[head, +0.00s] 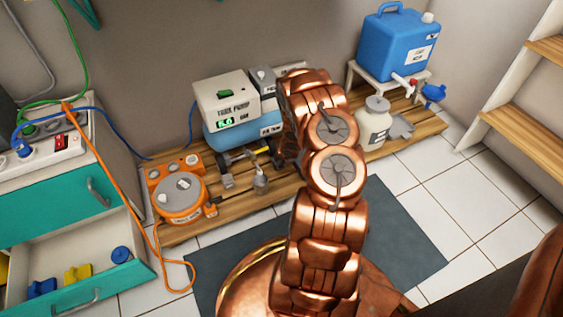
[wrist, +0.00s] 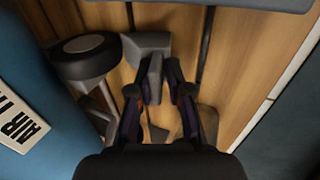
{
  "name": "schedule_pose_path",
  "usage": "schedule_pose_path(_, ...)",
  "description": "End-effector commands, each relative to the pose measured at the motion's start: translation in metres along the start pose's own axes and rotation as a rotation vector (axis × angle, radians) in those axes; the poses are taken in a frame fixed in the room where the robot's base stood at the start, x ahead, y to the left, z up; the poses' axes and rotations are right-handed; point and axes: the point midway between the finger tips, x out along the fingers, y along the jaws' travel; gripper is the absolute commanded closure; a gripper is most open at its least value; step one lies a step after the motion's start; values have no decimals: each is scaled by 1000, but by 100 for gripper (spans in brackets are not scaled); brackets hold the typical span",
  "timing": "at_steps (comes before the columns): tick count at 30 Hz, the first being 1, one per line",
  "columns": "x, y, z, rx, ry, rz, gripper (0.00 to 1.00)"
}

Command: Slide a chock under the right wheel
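In the wrist view a dark round wheel (wrist: 85,57) sits beside the blue tank (wrist: 35,70), above the wooden boards. A grey chock (wrist: 146,44) lies on the boards just right of this wheel, its left end at or very near the wheel. My gripper (wrist: 161,75) is at the chock, its two dark fingers apart. A grey upright part of the chock stands against the left fingertip; whether the right fingertip also touches it is unclear. In the head view my copper arm hides the gripper and chock; the tank unit (head: 240,130) shows left of the arm.
An orange round device (head: 181,196) with a cord stands left on the wooden platform (head: 190,232). A white bottle (head: 373,125) and a blue canister (head: 397,45) are at the right. An open drawer (head: 80,262) is at lower left. A dark mat (head: 405,225) lies on the floor.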

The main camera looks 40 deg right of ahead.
Motion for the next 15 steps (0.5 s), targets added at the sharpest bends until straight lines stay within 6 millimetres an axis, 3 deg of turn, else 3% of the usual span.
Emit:
schedule_pose_path(8,2,-3,-1,1,1,-4,54)
schedule_pose_path(15,1,-2,0,1,0,-2,54)
